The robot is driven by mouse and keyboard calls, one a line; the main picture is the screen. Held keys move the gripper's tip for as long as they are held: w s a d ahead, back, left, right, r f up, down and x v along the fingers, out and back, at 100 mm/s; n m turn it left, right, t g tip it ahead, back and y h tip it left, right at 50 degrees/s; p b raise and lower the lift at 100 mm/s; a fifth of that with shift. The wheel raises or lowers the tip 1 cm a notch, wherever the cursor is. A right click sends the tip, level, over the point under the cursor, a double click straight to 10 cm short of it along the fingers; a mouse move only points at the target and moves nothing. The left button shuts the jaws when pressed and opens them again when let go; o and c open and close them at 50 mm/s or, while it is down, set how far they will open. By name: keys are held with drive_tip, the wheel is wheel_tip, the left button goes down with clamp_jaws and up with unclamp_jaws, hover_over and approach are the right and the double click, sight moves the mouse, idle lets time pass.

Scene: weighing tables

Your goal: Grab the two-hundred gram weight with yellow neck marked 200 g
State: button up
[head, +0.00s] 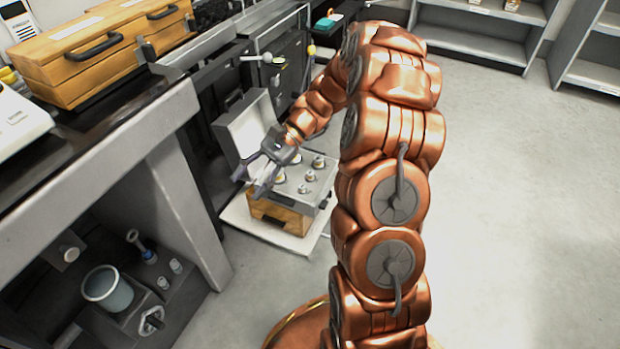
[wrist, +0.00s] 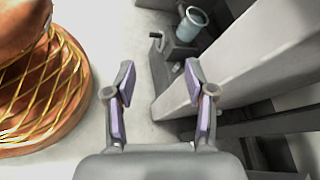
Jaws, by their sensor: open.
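Several small metal weights (head: 308,177) stand in an open case (head: 285,215) with a wooden front and a raised grey lid (head: 248,125), seen in the head view. Their marks and neck colours are too small to read, so I cannot tell which is the 200 g weight. My gripper (head: 262,178) is open and empty above the left part of the case, partly covering it. In the wrist view my gripper (wrist: 162,88) shows its two fingers spread apart with nothing between them; no weight shows there.
The case stands on a white base (head: 238,215) on the floor. A dark-topped bench (head: 120,110) with a wooden box (head: 100,55) runs along the left. A bucket (head: 107,288) sits on its lower shelf. Open floor (head: 520,200) lies to the right.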

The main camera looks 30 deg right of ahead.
drive_tip(key=w+d+f+m+t+y, duration=0.2)
drive_tip(key=w+d+f+m+t, duration=0.3)
drive_tip(key=d, duration=0.4)
drive_tip(key=m+t, duration=0.5)
drive_tip(key=m, duration=0.1)
hover_over(310, 178)
drive_tip(key=s, duration=0.4)
drive_tip(key=shift+y, duration=0.3)
drive_tip(key=f, duration=0.9)
drive_tip(key=shift+w+d+f+p, duration=0.1)
drive_tip(key=shift+w+d+p, duration=0.2)
drive_tip(key=shift+p, duration=0.1)
drive_tip(key=s+d+f+m+t+h, duration=0.2)
drive_tip(key=s+d+f+m+t, duration=0.25)
drive_tip(key=d+f, duration=0.45)
drive_tip(key=shift+n, duration=0.25)
drive_tip(key=shift+r+b+x, duration=0.2)
drive_tip(key=shift+b+x, duration=0.85)
drive_tip(key=shift+x, duration=1.8)
drive_tip(key=shift+r+b+x, duration=0.2)
drive_tip(key=shift+b+x, duration=0.85)
drive_tip(key=shift+x, duration=1.85)
drive_tip(key=shift+w+d, duration=0.1)
drive_tip(key=shift+d, duration=0.05)
drive_tip(key=shift+c, duration=0.2)
clamp_jaws()
